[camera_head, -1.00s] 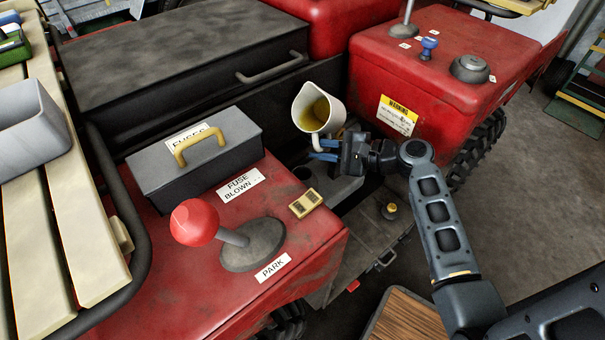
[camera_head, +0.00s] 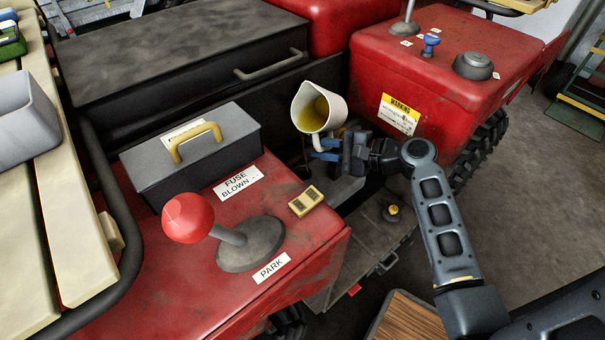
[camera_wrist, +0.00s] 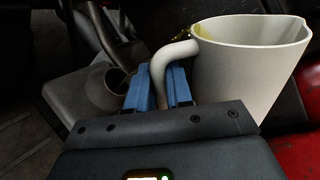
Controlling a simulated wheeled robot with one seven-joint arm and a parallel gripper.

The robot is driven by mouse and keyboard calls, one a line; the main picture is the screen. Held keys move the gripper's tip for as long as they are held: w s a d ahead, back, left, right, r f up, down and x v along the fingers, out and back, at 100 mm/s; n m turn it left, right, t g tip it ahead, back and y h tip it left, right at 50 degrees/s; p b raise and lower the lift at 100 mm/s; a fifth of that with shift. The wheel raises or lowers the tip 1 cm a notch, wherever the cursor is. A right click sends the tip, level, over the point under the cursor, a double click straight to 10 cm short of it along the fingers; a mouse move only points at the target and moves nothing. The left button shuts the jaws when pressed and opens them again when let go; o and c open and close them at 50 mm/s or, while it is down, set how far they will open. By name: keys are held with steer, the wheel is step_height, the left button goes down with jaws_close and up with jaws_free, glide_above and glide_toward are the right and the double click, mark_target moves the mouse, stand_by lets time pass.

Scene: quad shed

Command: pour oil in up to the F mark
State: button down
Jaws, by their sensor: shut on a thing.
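A white jug (camera_head: 324,124) with yellow oil (camera_head: 315,112) inside is held in the air over the gap between the two red body parts, its mouth tipped toward the head camera. My gripper (camera_head: 325,150) is shut on the jug's handle; in the wrist view its blue fingers (camera_wrist: 158,88) close around the handle beside the jug body (camera_wrist: 245,75). In the wrist view a grey part with a round dark opening (camera_wrist: 112,82) lies to the left of the handle, apart from the jug. A yellow cap (camera_head: 392,211) sits lower down. No F mark can be made out.
A grey fuse box (camera_head: 150,165) with a yellow handle and a red-knobbed lever (camera_head: 190,218) stand on the near red panel (camera_head: 180,290). A black lidded box (camera_head: 150,60) lies behind. A red housing (camera_head: 450,75) bounds the right. Open floor (camera_head: 520,200) lies farther right.

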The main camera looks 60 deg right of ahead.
mark_target(323, 122)
steer(key=shift+w+d, duration=0.1)
steer(key=shift+d, duration=0.25)
steer(key=shift+d, duration=0.25)
steer(key=shift+d, duration=0.1)
steer(key=shift+d+r+n+b, duration=0.1)
steer(key=shift+d+n+b, duration=0.25)
steer(key=shift+b, duration=0.2)
stand_by(0.7)
steer(key=shift+d+h, duration=0.15)
steer(key=shift+h, duration=0.15)
steer(key=shift+d+f+n+h+b, duration=0.25)
steer(key=shift+f+n+h+b, duration=0.15)
steer(key=shift+b, duration=0.95)
stand_by(0.8)
